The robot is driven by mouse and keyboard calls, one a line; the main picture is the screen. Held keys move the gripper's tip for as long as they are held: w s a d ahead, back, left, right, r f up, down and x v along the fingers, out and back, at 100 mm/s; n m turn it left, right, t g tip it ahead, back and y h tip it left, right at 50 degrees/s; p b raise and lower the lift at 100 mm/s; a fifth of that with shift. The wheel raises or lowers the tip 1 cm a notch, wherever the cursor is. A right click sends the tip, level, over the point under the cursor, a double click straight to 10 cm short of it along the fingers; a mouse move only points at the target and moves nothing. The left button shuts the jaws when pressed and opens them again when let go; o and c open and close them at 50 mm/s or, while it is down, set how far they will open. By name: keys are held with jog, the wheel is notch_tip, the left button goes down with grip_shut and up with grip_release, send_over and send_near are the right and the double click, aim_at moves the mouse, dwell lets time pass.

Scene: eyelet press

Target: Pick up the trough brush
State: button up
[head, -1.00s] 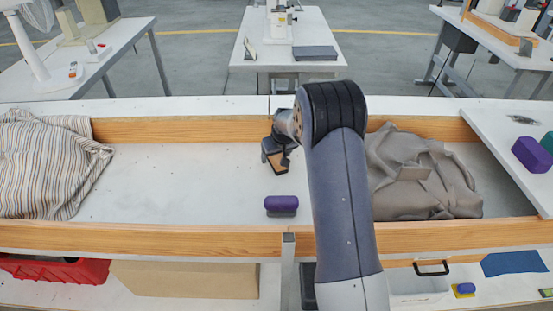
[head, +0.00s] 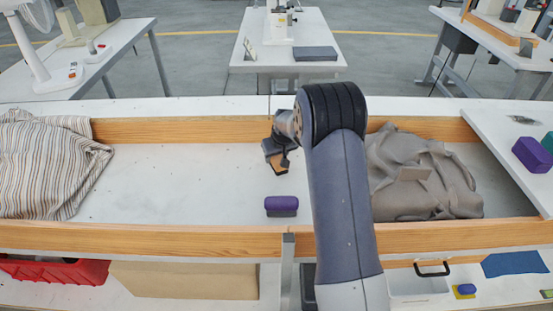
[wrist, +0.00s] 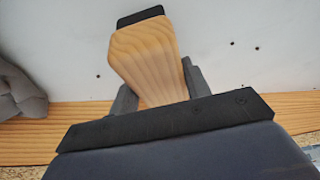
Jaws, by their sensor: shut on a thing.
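The trough brush (wrist: 148,62) is a pale wooden piece with a dark end. In the wrist view it sits between the two grey fingers of my gripper (wrist: 158,90), which is shut on it. The dark end points away from the gripper. In the head view my gripper (head: 277,150) is over the white trough floor, close to the far wooden wall, and a little of the brush's wood (head: 281,169) shows below it. Whether the brush touches the floor is unclear.
A purple block with a grey base (head: 281,206) stands on the trough floor nearer me. Striped cloth (head: 45,165) lies at the left and grey-brown cloth (head: 425,180) at the right. Wooden walls (head: 150,238) bound the trough. The floor between is mostly clear.

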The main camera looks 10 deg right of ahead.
jog(key=shift+c, duration=1.4)
jog(key=shift+r+p, duration=0.45)
jog(key=shift+r, duration=0.15)
notch_tip(320, 180, up, 9)
jog(key=shift+r, duration=0.2)
jog(key=o, duration=0.5)
jog(key=shift+c, duration=1.3)
